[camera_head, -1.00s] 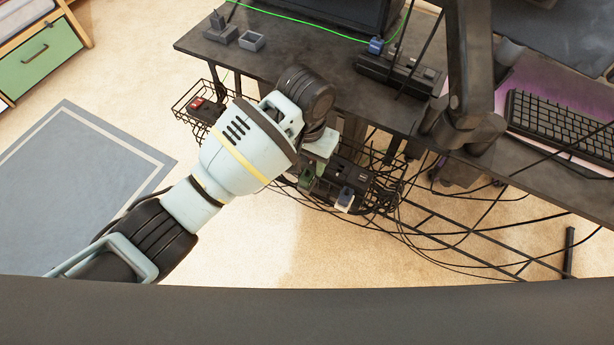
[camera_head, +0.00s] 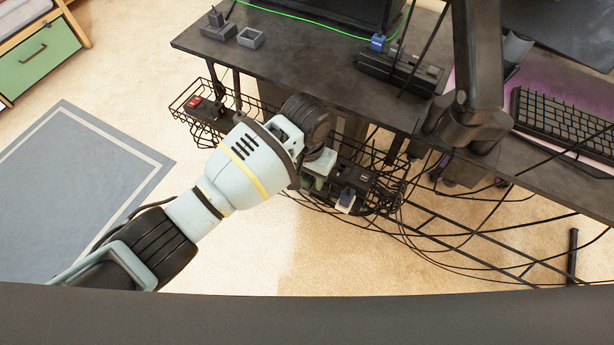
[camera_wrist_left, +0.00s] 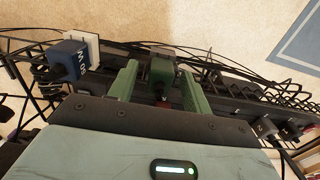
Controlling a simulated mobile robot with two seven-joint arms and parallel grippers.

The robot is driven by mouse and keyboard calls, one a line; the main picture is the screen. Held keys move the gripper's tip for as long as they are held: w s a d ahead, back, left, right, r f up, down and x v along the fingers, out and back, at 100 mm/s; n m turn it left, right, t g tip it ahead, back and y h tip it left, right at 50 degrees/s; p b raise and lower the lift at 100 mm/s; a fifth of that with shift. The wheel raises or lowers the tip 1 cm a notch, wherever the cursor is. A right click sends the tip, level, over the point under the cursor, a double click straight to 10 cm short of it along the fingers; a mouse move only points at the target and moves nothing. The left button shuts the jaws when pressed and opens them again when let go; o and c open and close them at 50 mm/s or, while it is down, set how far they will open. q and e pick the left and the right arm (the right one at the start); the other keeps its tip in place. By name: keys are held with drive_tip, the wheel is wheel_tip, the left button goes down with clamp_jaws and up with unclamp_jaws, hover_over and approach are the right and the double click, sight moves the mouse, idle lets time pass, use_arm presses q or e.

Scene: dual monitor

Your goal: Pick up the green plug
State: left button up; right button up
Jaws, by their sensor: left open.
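The green plug (camera_wrist_left: 162,72) sits in the black power strip, between the two green fingers of my left gripper (camera_wrist_left: 158,76) in the left wrist view. The fingers are open, one on each side of the plug. I cannot tell whether either finger touches it. In the head view my left gripper (camera_head: 314,178) is over the wire basket below the desk edge. There, the hand and wrist largely cover the plug, and its green cannot be told from the fingers. My right gripper is not in view.
A blue plug on a white block (camera_wrist_left: 68,60) is beside the left finger. The wire basket (camera_head: 392,190) and loose black cables surround the strip. The dark desk (camera_head: 290,62) overhangs behind the hand. A red switch (camera_head: 194,102) is at the basket's left end. Carpet in front is clear.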

sight(307, 176)
use_arm(q)
clamp_jaws()
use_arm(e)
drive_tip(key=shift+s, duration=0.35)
